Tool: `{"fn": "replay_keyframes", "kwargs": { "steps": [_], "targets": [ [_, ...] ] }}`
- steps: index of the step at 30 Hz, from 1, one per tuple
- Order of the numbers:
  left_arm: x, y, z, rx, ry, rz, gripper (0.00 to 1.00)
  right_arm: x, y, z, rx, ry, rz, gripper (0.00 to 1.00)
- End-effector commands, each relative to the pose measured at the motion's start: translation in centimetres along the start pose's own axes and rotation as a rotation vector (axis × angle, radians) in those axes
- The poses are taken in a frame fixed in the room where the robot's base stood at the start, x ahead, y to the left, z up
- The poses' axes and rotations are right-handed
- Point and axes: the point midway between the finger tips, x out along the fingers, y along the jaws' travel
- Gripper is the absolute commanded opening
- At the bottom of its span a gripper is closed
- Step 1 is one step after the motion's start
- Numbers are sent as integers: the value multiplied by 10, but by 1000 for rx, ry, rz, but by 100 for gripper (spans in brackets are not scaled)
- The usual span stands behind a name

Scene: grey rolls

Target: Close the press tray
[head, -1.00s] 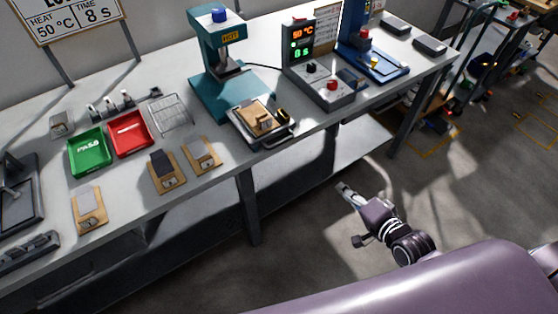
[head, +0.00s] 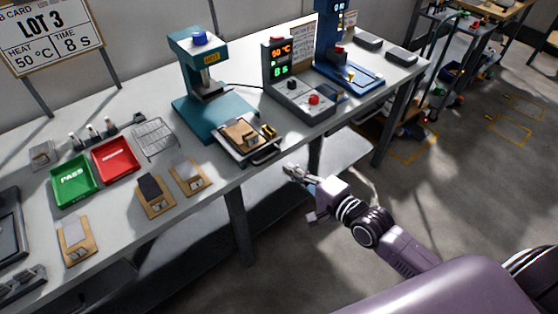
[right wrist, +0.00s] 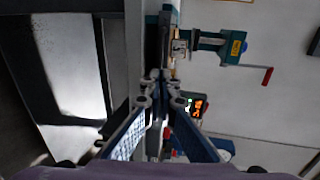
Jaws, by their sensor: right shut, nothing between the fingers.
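The teal heat press (head: 205,95) stands at the back of the bench, and it also shows sideways in the right wrist view (right wrist: 213,42). Its press tray (head: 262,156) is out in front of the press base, near the bench's front edge, with a handle at the front. A wooden fixture with a small piece (head: 243,134) lies on the tray. My right gripper (head: 290,168) is shut and empty, just off the bench's front edge, close to the tray handle and apparently apart from it. In the right wrist view its fingertips (right wrist: 160,82) meet in front of the tray area. My left gripper is out of view.
The control box with red display (head: 300,97) stands right of the press. A blue press (head: 345,75) is beyond it. A green PASS tray (head: 75,181), a red tray (head: 116,160), a wire rack (head: 154,138) and several wooden fixtures lie left.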

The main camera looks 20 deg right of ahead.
Motion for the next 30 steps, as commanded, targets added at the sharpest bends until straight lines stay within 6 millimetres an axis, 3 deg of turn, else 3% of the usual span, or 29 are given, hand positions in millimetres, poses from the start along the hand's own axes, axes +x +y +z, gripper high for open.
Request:
{"fn": "replay_keyframes", "kwargs": {
  "steps": [6,12,30],
  "targets": [
    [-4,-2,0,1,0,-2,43,35,-1,0,-1,0,-1,0],
    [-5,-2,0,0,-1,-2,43,53,0,0,-2,0,0,0],
    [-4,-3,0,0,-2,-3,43,63,-1,0,-1,0,-1,0]
  ]
}}
